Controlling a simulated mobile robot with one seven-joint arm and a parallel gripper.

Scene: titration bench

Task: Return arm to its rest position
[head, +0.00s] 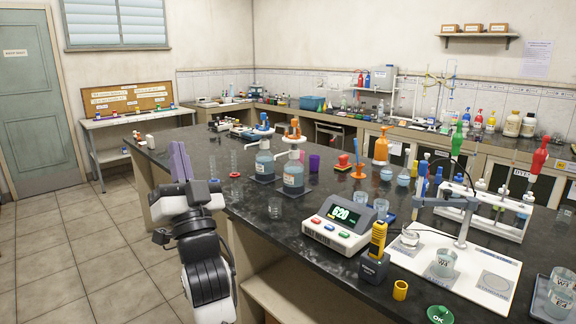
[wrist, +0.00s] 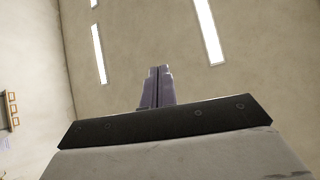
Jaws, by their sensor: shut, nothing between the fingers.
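My gripper (head: 180,161) points upward at the left edge of the dark bench, above the floor side, with its purple-grey fingers together and nothing between them. In the wrist view the shut fingers (wrist: 157,88) point toward the ceiling (wrist: 180,70). My arm is folded upright in the lower left of the head view, beside the bench (head: 220,165) and apart from the things on it.
Two dispenser bottles, one at the left (head: 264,165) and one at the right (head: 293,178), stand on the bench near my gripper. A meter reading 620 (head: 340,222), beakers and a rack (head: 490,210) stand further right. Floor at left (head: 60,250) is clear.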

